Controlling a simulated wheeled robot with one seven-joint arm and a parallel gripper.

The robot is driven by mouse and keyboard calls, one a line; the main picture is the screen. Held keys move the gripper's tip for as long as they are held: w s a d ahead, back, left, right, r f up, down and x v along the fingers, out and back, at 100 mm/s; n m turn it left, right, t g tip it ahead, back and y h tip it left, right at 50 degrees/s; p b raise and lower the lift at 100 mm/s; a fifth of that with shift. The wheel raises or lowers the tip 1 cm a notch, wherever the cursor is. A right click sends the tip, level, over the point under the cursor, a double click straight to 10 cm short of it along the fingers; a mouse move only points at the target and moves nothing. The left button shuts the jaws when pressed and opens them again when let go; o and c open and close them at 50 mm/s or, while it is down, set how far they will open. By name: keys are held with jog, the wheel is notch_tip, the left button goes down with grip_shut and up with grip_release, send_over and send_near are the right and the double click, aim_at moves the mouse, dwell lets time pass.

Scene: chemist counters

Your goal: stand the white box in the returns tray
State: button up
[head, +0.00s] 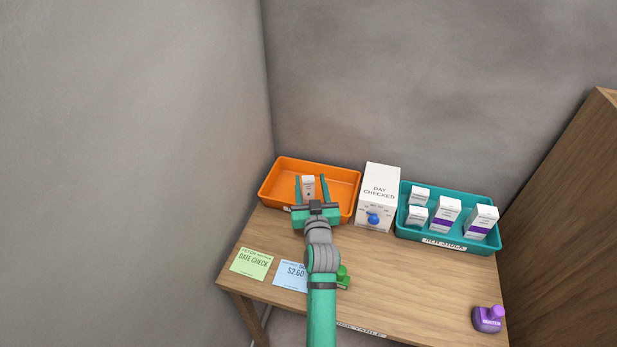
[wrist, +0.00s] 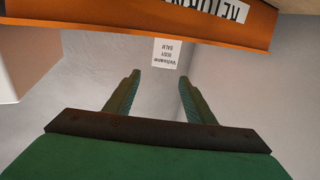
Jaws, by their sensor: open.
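A small white box (head: 308,187) with dark print stands upright in the orange returns tray (head: 345,208). My gripper (head: 310,178) is open, its fingers apart on either side of the box in the head view. In the wrist view, which is upside down, the white box (wrist: 167,52) shows past the tray's lettered wall (wrist: 140,22). There it lies beyond the fingertips of my gripper (wrist: 160,76), with nothing between the fingers. The box's lower part is hidden behind the tray wall in the wrist view.
A white "DAY CHECKED" block (head: 381,190) with a blue knob stands right of the tray. A teal tray (head: 420,236) holds several white boxes. Green (head: 250,263) and blue (head: 290,275) cards lie in front. A purple bottle (head: 488,319) stands at the right. The middle right counter is clear.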

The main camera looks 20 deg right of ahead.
jog(key=v, duration=0.8)
dwell(0.4)
